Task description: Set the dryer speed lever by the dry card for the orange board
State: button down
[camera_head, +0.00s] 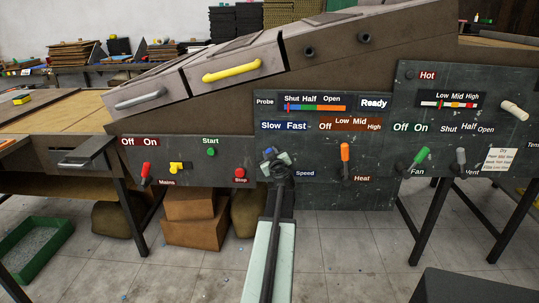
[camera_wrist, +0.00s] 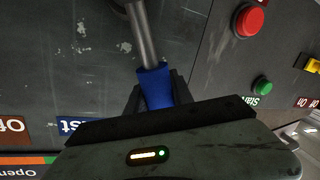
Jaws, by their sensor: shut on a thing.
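The speed lever has a blue grip on a metal rod; it shows closely in the wrist view (camera_wrist: 154,76). My gripper (camera_head: 276,162) is shut on this blue grip, with one dark jaw on either side in the wrist view (camera_wrist: 156,96). In the head view my gripper covers most of the lever, below the words "Slow" and "Fast" and left of "Speed". I cannot tell its exact setting. The white dry card (camera_head: 501,160) hangs on the right panel; its lines are too small to read surely. I cannot make out an orange board for certain.
The orange heat lever (camera_head: 345,152) stands right of my gripper, with the green fan lever (camera_head: 419,157) and grey vent lever (camera_head: 461,157) beyond. The red stop button (camera_head: 240,173), green start button (camera_head: 211,152) and red mains lever (camera_head: 147,170) are to the left.

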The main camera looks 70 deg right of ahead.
jog(key=c, duration=1.1)
grip_release()
jog(key=shift+w+a, duration=0.2)
jog(key=shift+w, duration=0.15)
jog(key=v, duration=0.7)
jog(key=shift+s+a+p, duration=0.25)
jog(key=shift+s+p, duration=0.2)
jog(key=shift+s, duration=0.1)
